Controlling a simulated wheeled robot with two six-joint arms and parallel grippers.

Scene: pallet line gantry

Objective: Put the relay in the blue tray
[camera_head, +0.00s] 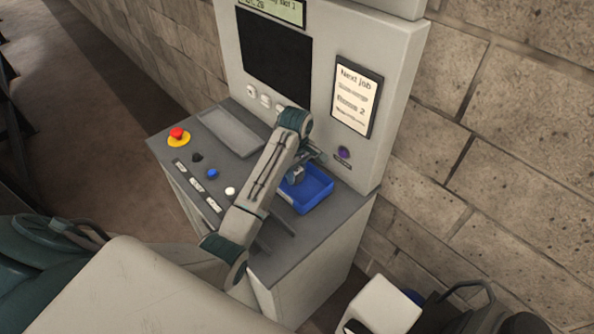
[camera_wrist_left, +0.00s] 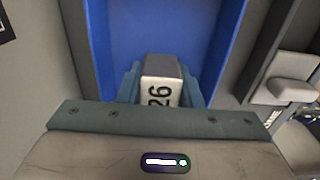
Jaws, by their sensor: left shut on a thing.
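The relay (camera_wrist_left: 161,72) is a small block with a grey top and a white face marked "26". My left gripper (camera_head: 297,176) is shut on it; the wrist view shows the relay between the two teal fingers. The blue tray (camera_head: 318,194) sits on the grey console top, at the foot of the upright panel. In the wrist view the tray (camera_wrist_left: 213,45) spreads behind and around the relay. The gripper is at the left part of the tray, and I cannot tell whether the relay touches the tray floor. My right gripper is not in view.
The console top (camera_head: 290,258) also carries a red emergency button (camera_head: 178,134), several small buttons with labels and a grey keyboard-like plate (camera_head: 230,132). The upright panel with a dark screen (camera_head: 274,55) and a "Next job" sheet (camera_head: 357,96) rises close behind the tray.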

